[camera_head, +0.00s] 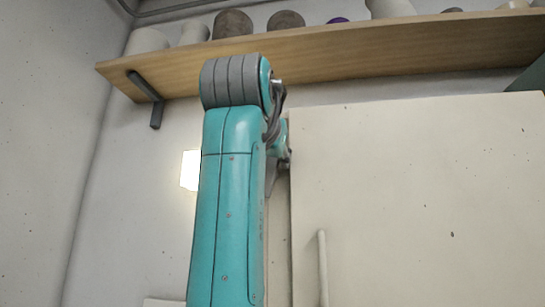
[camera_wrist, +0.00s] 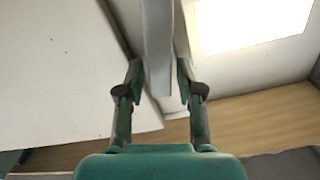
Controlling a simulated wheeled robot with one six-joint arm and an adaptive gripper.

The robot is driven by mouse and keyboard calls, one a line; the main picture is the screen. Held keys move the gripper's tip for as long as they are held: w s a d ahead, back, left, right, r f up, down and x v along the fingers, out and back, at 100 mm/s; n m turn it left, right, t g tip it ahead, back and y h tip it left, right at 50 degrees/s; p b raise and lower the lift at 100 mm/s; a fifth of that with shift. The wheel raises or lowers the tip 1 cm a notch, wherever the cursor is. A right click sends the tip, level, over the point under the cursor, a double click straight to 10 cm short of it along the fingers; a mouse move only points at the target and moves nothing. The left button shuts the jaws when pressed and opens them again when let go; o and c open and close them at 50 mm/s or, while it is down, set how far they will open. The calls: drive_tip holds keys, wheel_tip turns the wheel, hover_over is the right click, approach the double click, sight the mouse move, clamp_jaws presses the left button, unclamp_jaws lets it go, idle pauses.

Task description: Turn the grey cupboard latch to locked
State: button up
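The cream cupboard (camera_head: 420,190) fills the right of the head view, with a pale upright handle (camera_head: 323,268) on its door. The latch cannot be made out in the head view; my teal arm covers the cupboard's left edge. In the wrist view, a light grey bar (camera_wrist: 158,45), apparently the latch, runs down from the top edge. My gripper (camera_wrist: 160,75) has one finger on each side of the bar, spread apart. A narrow gap shows on the right; contact on the left cannot be told. The cupboard's pale panel (camera_wrist: 55,70) is at left.
A wooden shelf (camera_head: 330,54) with several pots, including a dark brown one (camera_head: 232,24), runs above the cupboard and behind my arm. It has a grey bracket (camera_head: 147,90). A bright square (camera_head: 190,170) shows on the wall left of my arm.

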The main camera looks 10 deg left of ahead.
idle(0.3)
drive_tip(key=s, duration=1.2)
drive_tip(key=shift+a, duration=0.2)
drive_tip(key=shift+c, duration=0.3)
